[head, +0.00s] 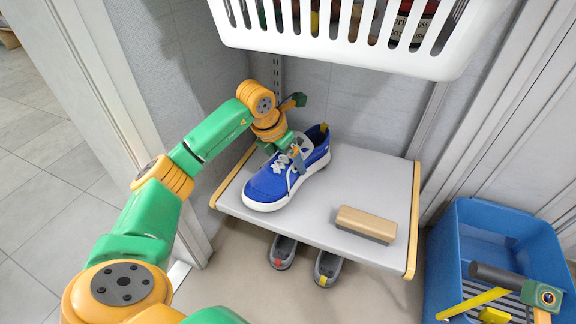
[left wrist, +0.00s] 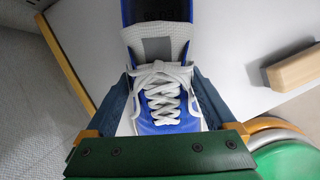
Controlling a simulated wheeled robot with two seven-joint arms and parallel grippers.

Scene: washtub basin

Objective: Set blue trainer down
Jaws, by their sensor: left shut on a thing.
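The blue trainer (head: 284,178) has white laces and a white sole. It is at the left part of the grey shelf (head: 340,185), its toe toward the front left. It looks upright; whether its sole touches the shelf is hard to tell. My left gripper (head: 298,158) is shut on the trainer around its laced middle. In the left wrist view the laces and tongue of the trainer (left wrist: 160,90) lie between the two fingers of the left gripper (left wrist: 165,85). My right gripper is not in view.
A wooden-backed brush (head: 366,222) lies on the shelf's front right. Two grey shoes (head: 283,252) stand under the front edge. A white basket (head: 350,50) hangs above. A blue crate (head: 500,225) with tools stands at right. The shelf's middle is clear.

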